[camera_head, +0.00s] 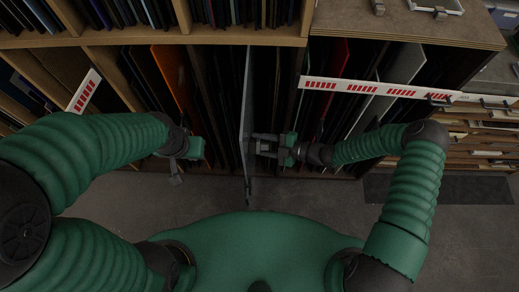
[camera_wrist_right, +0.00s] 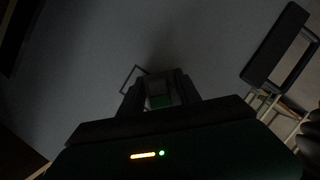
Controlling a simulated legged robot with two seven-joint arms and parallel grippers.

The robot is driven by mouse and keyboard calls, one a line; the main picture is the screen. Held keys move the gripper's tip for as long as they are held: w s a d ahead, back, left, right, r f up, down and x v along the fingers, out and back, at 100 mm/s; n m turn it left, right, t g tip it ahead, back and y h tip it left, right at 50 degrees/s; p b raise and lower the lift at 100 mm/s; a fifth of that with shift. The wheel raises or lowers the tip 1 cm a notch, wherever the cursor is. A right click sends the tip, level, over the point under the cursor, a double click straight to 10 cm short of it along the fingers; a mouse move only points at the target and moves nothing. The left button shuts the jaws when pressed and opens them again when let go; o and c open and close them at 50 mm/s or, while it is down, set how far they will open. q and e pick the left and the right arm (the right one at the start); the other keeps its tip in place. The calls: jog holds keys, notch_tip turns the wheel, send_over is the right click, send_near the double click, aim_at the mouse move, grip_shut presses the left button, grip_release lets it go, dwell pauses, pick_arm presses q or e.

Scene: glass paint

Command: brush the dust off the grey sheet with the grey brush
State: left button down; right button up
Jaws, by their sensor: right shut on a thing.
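The grey sheet (camera_head: 246,120) stands upright on edge, sticking out of the rack, seen nearly edge-on in the head view. Its broad dim face (camera_wrist_right: 90,60) fills much of the right wrist view. My right gripper (camera_head: 262,146) is just right of the sheet, its fingers pointing left at the face. It is shut on a small item, which I take for the grey brush (camera_wrist_right: 157,88); the fingers mostly hide it. I cannot tell if it touches the sheet. Dust is too dim to make out. My left gripper (camera_head: 178,165) is left of the sheet, apart from it; its fingers are unclear.
A wooden rack (camera_head: 200,37) holds several upright sheets, including an orange one (camera_head: 172,75). A white label strip (camera_head: 375,89) crosses the rack at right, and another (camera_head: 84,91) is at left. Drawers (camera_head: 485,135) stand at far right. The floor (camera_head: 110,195) in front is clear.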

jog(key=shift+w+f+b, duration=0.1)
jog(key=shift+w+b, duration=0.3)
jog(key=shift+w, duration=0.7)
jog(key=shift+w+a+r+p, duration=0.15)
jog(key=shift+w+r+p, duration=0.15)
jog(key=shift+p, duration=0.3)
jog(key=shift+s+f, duration=0.15)
jog(key=shift+s, duration=0.25)
jog(key=s+p, duration=0.2)
jog(key=s, duration=0.1)
jog(key=shift+s+p, duration=0.3)
jog(key=shift+s, duration=0.2)
jog(key=shift+s+f+p, duration=0.1)
jog(key=shift+s+p, duration=0.95)
jog(key=shift+s, duration=0.95)
